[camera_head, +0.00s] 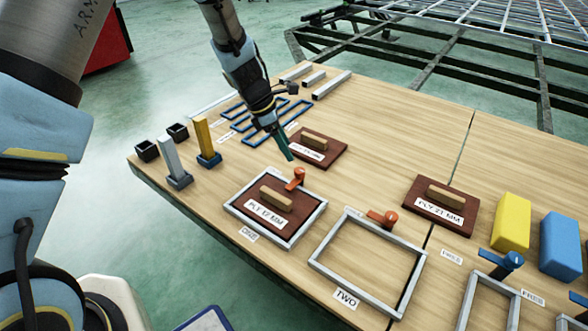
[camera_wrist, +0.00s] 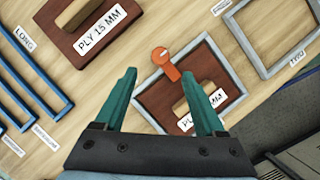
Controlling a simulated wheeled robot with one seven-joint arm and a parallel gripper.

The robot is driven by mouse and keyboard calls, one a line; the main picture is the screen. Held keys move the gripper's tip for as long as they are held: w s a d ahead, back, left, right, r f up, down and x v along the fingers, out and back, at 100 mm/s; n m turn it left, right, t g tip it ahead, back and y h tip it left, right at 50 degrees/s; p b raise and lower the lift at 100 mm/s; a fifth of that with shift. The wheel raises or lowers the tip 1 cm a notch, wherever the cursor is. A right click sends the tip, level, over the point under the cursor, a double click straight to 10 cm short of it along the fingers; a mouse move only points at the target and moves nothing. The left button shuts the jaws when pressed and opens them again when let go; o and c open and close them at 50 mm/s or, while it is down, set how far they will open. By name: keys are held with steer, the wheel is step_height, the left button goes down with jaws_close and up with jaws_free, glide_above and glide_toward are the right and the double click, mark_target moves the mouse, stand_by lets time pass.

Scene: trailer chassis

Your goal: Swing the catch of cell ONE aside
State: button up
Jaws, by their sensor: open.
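Cell ONE is a grey square frame (camera_head: 310,222) near the front left of the wooden table, and it also shows in the wrist view (camera_wrist: 150,117). A dark red board labelled PLY 12 MM (camera_head: 245,197), with a wooden handle, lies inside it. The orange catch (camera_head: 296,177) sits at the frame's far edge; in the wrist view its round head (camera_wrist: 159,56) is outside the frame and its arm points inward over the edge. My gripper (camera_head: 287,156) is open and empty above the far side of the cell. Its green fingers (camera_wrist: 159,74) appear on either side of the catch, apart from it.
A PLY 15 MM board (camera_head: 325,152) lies just behind the cell. Empty frame TWO (camera_head: 345,278), with its own orange catch (camera_head: 384,219), is to the right. A yellow post (camera_head: 204,138) and grey post (camera_head: 172,160) stand at left. Blue frames (camera_head: 250,122) lie behind.

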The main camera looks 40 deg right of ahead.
mark_target(299, 170)
steer(key=b+x, duration=0.1)
steer(key=x, duration=0.8)
steer(key=shift+a, duration=0.1)
jaws_close()
stand_by(0.4)
